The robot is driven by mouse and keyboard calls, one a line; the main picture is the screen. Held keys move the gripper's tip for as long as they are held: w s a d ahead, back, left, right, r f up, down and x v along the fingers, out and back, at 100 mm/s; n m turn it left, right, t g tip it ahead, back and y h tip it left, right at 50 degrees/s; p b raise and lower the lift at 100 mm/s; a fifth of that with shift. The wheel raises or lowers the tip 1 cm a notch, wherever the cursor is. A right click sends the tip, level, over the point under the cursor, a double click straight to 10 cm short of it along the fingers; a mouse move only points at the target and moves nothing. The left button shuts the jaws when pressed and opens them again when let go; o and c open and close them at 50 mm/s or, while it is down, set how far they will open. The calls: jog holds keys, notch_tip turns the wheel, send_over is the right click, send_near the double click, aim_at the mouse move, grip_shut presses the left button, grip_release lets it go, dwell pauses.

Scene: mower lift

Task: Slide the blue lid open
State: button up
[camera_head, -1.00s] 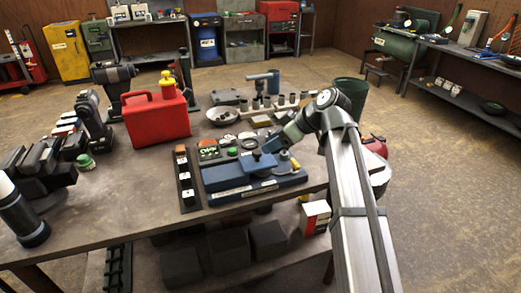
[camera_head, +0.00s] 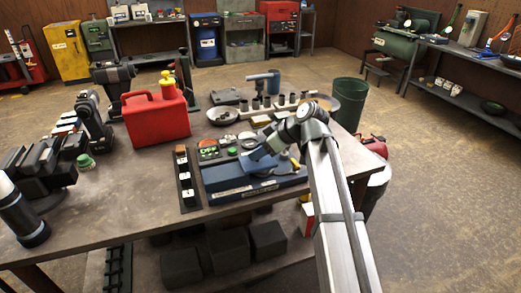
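The blue lid (camera_head: 224,177) lies flat on the left part of a blue case (camera_head: 228,194) near the table's front edge. My gripper (camera_head: 258,158) comes in from the upper right over the case, beside the right part of the lid. A blue piece at its end overlaps the area where the lid's raised knob was visible, so the knob is hidden or hard to separate from it. I cannot tell whether the fingers touch the lid or are open or shut.
A dark strip with small blocks (camera_head: 185,180) lies just left of the case. A red jerrycan (camera_head: 155,118) stands behind on the left. Small parts, a metal bowl (camera_head: 222,116) and a row of sockets (camera_head: 280,103) crowd the back. A green bin (camera_head: 348,103) stands beyond the table.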

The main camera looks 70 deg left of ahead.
grip_shut()
dwell(0.3)
jog(key=s, duration=0.8)
jog(key=shift+s, duration=0.2)
jog(key=shift+o, duration=1.4)
grip_release()
jog(key=shift+w+r, duration=0.1)
jog(key=v, duration=1.3)
jog(key=shift+d+r, duration=0.2)
